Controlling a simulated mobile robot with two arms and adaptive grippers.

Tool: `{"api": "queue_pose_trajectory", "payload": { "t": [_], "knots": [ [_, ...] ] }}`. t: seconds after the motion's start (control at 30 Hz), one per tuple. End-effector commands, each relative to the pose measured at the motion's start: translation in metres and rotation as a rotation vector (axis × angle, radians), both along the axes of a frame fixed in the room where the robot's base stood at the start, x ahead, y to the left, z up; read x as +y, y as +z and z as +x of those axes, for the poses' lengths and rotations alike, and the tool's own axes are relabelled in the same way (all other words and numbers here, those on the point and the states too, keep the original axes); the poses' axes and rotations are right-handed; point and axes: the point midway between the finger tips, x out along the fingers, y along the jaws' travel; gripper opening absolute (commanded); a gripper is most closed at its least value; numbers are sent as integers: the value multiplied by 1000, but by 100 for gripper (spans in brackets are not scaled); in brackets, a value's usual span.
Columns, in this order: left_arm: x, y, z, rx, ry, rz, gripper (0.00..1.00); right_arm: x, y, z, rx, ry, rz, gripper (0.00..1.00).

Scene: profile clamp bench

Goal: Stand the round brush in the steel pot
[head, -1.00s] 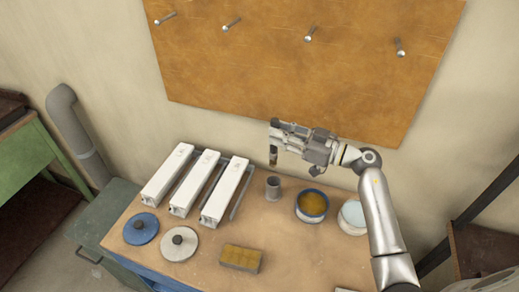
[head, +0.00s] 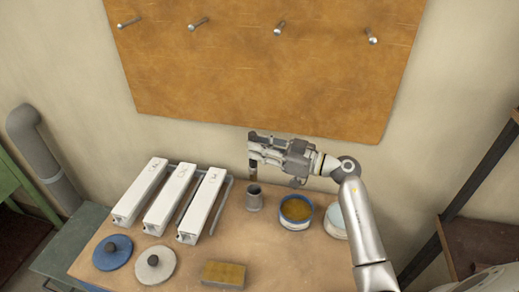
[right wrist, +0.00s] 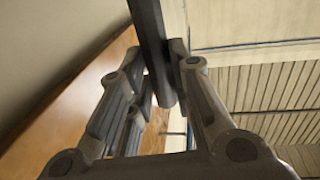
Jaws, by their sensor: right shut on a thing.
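My right gripper (head: 253,149) is shut on the round brush, a dark upright rod (head: 253,172) whose lower part shows below the fingers in the head view. In the right wrist view, the dark rod (right wrist: 152,40) runs between the fingers (right wrist: 165,90). The steel pot (head: 254,200), a small grey cylinder with an open top, stands on the bench below the brush. The brush's lower end shows close above the pot's rim; whether it is inside I cannot tell. My left gripper is not in view.
A blue-rimmed tin (head: 296,212) and a pale round container (head: 334,222) stand right of the pot. White profiles (head: 204,205) lie left. In front are a blue disc (head: 112,254), a pale disc (head: 154,265) and a yellow-brown block (head: 223,274). A pegged board (head: 260,60) hangs behind.

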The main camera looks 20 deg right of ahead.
Motion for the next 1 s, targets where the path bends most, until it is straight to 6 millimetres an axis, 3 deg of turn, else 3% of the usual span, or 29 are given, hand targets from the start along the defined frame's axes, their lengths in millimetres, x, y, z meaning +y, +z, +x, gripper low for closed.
{"api": "queue_pose_trajectory", "payload": {
  "t": [0.4,1.0],
  "knots": [
    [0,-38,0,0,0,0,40,0,-26,0,-1,0,0,0],
    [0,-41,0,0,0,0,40,0,-72,0,1,1,0,0]
  ]
}}
